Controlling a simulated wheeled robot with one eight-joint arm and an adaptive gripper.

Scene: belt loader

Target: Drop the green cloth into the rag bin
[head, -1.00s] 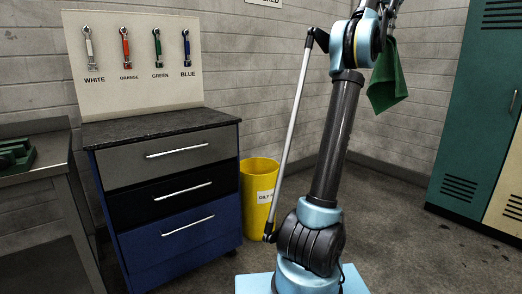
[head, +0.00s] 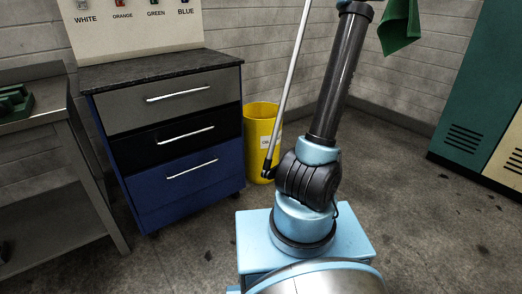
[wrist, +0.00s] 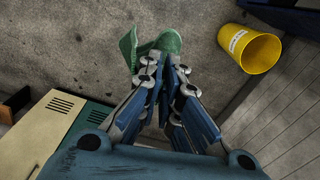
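The green cloth (head: 400,28) hangs in the air at the top of the head view, right of my arm. In the wrist view the cloth (wrist: 160,46) is pinched at the tips of my gripper (wrist: 164,66), which is shut on it. The gripper itself is out of the head view. The yellow rag bin (head: 260,142) stands on the floor right of the blue drawer cabinet, partly behind my arm's rod. The bin (wrist: 250,49) also shows at the upper right in the wrist view, apart from the cloth, with its opening visible.
A drawer cabinet (head: 172,125) with a dark top stands left of the bin, below a tool board (head: 140,30). A metal workbench (head: 55,175) is at the far left. Green and cream lockers (head: 470,110) stand at the right. The floor between is clear.

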